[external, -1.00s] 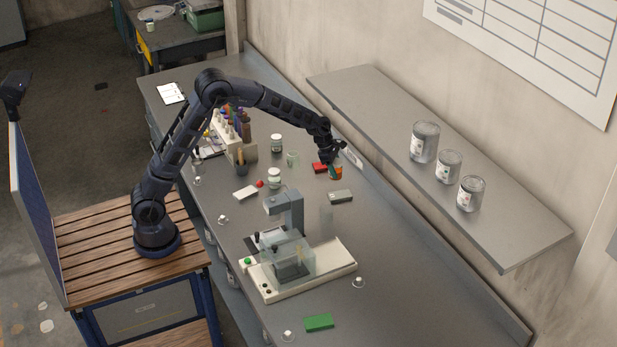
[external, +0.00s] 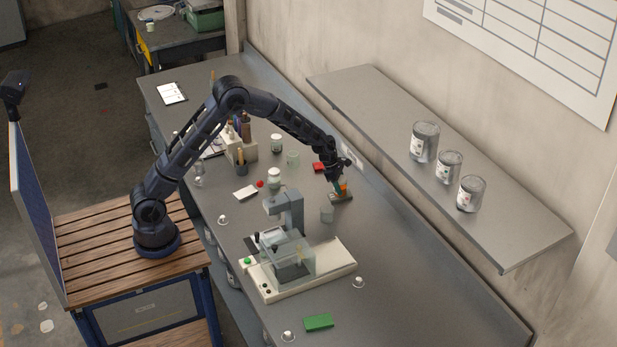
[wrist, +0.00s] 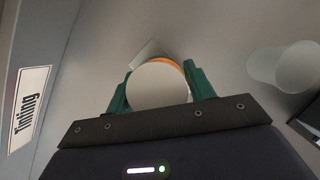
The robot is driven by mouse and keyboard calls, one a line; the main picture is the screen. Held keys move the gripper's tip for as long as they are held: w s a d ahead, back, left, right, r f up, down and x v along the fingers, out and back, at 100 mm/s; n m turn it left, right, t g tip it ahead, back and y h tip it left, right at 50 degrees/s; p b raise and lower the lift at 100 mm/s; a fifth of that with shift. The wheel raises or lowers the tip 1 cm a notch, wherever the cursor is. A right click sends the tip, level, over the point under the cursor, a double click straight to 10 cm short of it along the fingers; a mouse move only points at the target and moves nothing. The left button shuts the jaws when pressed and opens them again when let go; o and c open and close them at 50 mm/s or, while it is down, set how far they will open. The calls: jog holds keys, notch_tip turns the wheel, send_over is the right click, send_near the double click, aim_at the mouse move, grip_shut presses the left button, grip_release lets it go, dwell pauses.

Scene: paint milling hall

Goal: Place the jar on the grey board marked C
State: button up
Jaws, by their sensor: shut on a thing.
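My gripper (external: 340,184) has green fingers and is shut on a jar with an orange band (external: 344,187). In the wrist view the jar's round pale lid (wrist: 158,86) sits between the two green fingers, with a sliver of orange at its far edge. The grey board (external: 341,198) is under or just below the jar at the back of the bench. A pale corner of a board (wrist: 147,53) shows beyond the jar in the wrist view. I cannot tell whether the jar touches the board. The letter on the board is not readable.
A clear glass (external: 327,214) stands close in front of the grey board. A red board (external: 318,167), a white board (external: 245,193) and a green board (external: 319,323) lie elsewhere on the bench. A stand machine (external: 297,268) fills the middle. A shelf (external: 400,150) with cans overhangs behind.

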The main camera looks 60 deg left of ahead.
jog(key=shift+f, duration=0.15)
jog(key=o, duration=1.1)
jog(key=shift+o, duration=0.2)
jog(key=v, duration=1.2)
jog(key=s+a+r+m, duration=0.1)
jog(key=s+r+m, duration=0.5)
jog(key=s+r, duration=0.45)
jog(key=s+a+r+m, duration=0.2)
jog(key=s+r+m, duration=0.55)
jog(key=s, duration=0.65)
jog(key=s+a+m+y, duration=0.1)
jog(key=s+m, duration=0.5)
jog(key=s, duration=0.8)
jog(key=s+a+r+m+t+y, duration=0.1)
jog(key=s+m, duration=0.6)
jog(key=s, duration=0.7)
jog(key=shift+s+a+r+y, duration=0.15)
jog(key=shift+a+y, duration=0.45)
jog(key=shift+a, duration=0.25)
